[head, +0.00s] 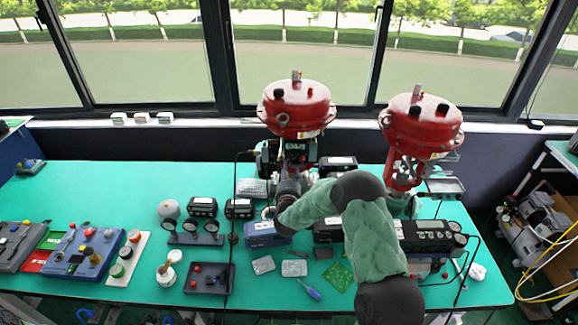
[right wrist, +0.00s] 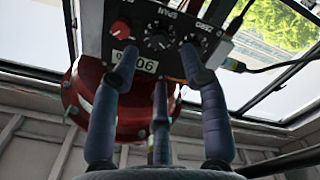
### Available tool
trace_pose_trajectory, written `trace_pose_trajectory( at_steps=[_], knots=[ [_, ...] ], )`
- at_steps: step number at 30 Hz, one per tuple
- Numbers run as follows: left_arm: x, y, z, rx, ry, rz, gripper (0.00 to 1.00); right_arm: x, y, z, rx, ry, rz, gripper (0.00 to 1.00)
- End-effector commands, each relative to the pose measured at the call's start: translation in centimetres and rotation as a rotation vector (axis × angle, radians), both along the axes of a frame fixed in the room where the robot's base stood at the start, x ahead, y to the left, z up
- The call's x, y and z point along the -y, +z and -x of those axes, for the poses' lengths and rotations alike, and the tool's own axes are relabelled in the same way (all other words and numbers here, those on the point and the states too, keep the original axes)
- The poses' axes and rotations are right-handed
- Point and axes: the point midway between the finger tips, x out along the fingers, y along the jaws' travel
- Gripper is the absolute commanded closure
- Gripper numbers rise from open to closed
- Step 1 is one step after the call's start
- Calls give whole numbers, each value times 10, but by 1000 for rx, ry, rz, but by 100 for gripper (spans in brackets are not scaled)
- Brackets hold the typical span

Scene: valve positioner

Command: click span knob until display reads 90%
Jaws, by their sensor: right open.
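The span knob (right wrist: 158,38) is a dark knob on the black positioner panel (right wrist: 92,30) in the right wrist view. The panel appears upside down, with the span label beside the knob. My right gripper (right wrist: 160,60) is open and faces the panel. Its left fingertip is near the red knob (right wrist: 120,28), and its right finger overlaps the panel's right side. I cannot tell whether any finger touches the panel. In the head view, my right gripper (head: 287,197) is below the left red valve actuator (head: 297,108). No readable display value shows. My left gripper is not in view.
A second red valve actuator (head: 421,126) stands to the right. The green table (head: 110,190) holds gauges, black modules and switch boxes around my right arm. Several cables hang over the table. Its left back area is mostly clear.

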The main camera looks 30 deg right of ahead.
Motion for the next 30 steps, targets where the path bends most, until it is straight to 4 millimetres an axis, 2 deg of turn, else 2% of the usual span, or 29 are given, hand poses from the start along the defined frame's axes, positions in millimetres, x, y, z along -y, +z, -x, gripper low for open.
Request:
trace_pose_trajectory(
  at_steps=[6, 12, 30],
  knots=[
    [0, 0, 0, 0, 0, 0, 60, -22, 0, 34, -1, 2, 0, 55],
    [0, 0, 0, 0, 0, 0, 60, -31, 0, 51, -1, 0, 1, 55],
    [0, 0, 0, 0, 0, 0, 60, -33, 0, 54, -1, 0, 1, 55]
  ],
)
